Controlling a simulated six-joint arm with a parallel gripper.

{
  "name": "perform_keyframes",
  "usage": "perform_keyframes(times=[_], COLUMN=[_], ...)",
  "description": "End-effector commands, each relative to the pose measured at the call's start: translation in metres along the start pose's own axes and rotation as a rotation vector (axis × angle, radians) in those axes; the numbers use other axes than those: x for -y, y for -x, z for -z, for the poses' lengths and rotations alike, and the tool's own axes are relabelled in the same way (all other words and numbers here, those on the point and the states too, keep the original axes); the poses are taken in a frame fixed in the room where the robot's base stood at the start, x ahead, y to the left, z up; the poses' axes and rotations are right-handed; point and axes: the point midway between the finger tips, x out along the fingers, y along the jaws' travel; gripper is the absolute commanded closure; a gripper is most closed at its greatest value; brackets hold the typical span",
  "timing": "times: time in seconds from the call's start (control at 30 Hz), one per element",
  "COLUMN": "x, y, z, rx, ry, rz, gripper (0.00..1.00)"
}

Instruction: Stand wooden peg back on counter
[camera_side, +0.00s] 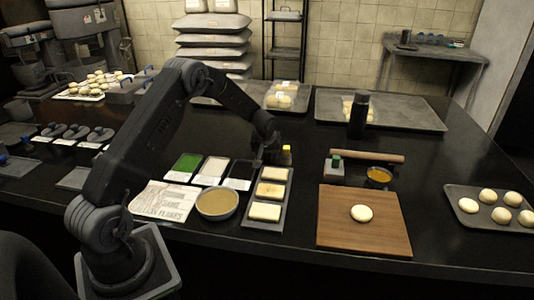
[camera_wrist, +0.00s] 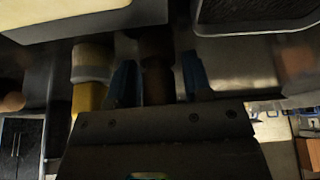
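My gripper (camera_side: 262,156) is low over the counter, just behind the narrow tray of pale slabs in the side view. In the wrist view my gripper (camera_wrist: 158,82) has its two blue-edged fingers apart. A dark brown upright shape (camera_wrist: 157,80), possibly the wooden peg, shows between them. It is in shadow, and I cannot tell whether the fingers touch it. I cannot make out the peg in the side view, where the gripper is small and dark. The black counter (camera_side: 300,240) is the surface below.
The slab tray (camera_side: 283,213) and a bowl (camera_side: 217,203) are in front. A rolling pin (camera_side: 385,157) and cutting board (camera_side: 385,235) lie right.

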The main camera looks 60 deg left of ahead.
Motion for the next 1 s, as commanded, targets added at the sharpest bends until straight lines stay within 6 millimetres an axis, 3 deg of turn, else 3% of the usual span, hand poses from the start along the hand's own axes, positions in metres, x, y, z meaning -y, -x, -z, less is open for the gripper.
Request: perform_keyframes(times=[0.17, 0.5, 0.67, 1.0], x=[0.000, 0.000, 0.000, -0.001], y=[0.000, 0.007, 0.034, 0.108], z=[0.000, 0.001, 0.001, 0.000], rx=[0.000, -0.001, -0.002, -0.002], ry=[0.000, 0.000, 0.000, 0.000], rz=[0.000, -0.001, -0.001, -0.001], gripper=[0.38, 0.38, 0.38, 0.38])
